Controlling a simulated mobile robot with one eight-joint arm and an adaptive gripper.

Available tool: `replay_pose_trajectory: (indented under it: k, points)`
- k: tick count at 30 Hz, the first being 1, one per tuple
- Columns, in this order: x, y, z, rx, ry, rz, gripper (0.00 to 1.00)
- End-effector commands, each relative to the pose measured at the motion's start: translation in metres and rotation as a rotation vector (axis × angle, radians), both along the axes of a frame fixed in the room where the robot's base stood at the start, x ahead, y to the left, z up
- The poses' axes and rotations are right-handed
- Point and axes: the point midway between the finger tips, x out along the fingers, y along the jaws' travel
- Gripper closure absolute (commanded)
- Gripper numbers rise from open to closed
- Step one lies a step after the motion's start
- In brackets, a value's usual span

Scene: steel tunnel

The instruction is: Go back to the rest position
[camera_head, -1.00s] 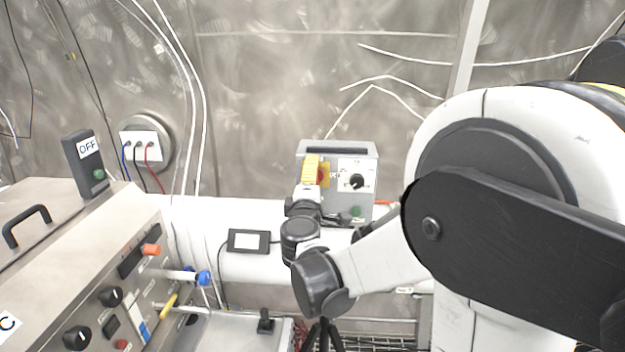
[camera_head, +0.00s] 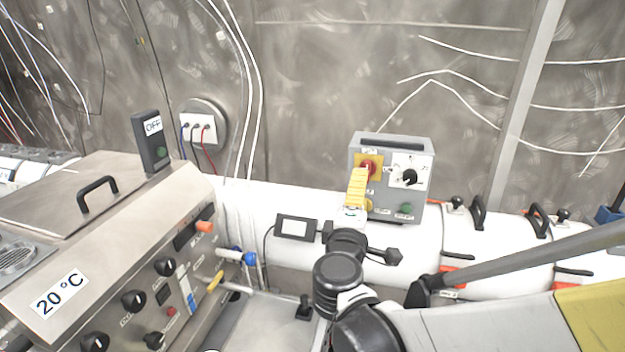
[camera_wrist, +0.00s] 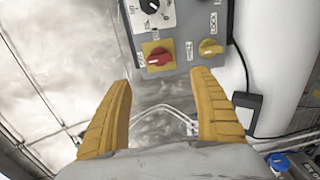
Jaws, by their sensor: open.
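My gripper (camera_wrist: 165,105) shows in the wrist view with its two yellow fingers spread apart and nothing between them. In the head view my gripper (camera_head: 357,188) is in front of the grey control box, seen from the side, at its lower left. The grey box (camera_head: 425,150) stands on the white pipe. It carries a red knob on a yellow plate (camera_wrist: 158,57), a yellow knob (camera_wrist: 210,47) and a black dial (camera_head: 409,177). In the wrist view the fingertips point toward the box, and the red knob lies beyond the gap. Contact with the box cannot be told.
A steel console (camera_head: 130,260) with knobs and a 20 °C label stands at the left, with an OFF switch box (camera_head: 151,142) on it. A small screen (camera_head: 295,229) sits on the white pipe (camera_head: 270,205). Pipe clamps (camera_head: 478,212) are at the right. The wall behind carries loose cables.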

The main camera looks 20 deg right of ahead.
Motion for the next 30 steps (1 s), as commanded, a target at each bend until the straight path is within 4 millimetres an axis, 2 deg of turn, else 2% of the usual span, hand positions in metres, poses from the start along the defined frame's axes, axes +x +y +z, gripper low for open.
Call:
replay_pose_trajectory:
  k: [11,14,17,20,22,24,27,30]
  points:
    - [0.000,0.000,0.000,0.004,0.001,-0.001,0.28]
    - [-0.006,-0.005,-0.009,0.065,0.007,-0.016,0.28]
    - [-0.023,-0.013,-0.034,0.231,0.024,-0.053,0.28]
    - [-0.051,-0.014,-0.074,0.494,0.058,-0.113,0.28]
    - [-0.076,-0.006,-0.105,0.703,0.089,-0.158,0.28]
    - [-0.100,0.011,-0.133,0.906,0.125,-0.198,0.28]
    - [-0.131,0.043,-0.163,1.164,0.176,-0.241,0.28]
    - [-0.155,0.074,-0.180,1.364,0.221,-0.269,0.28]
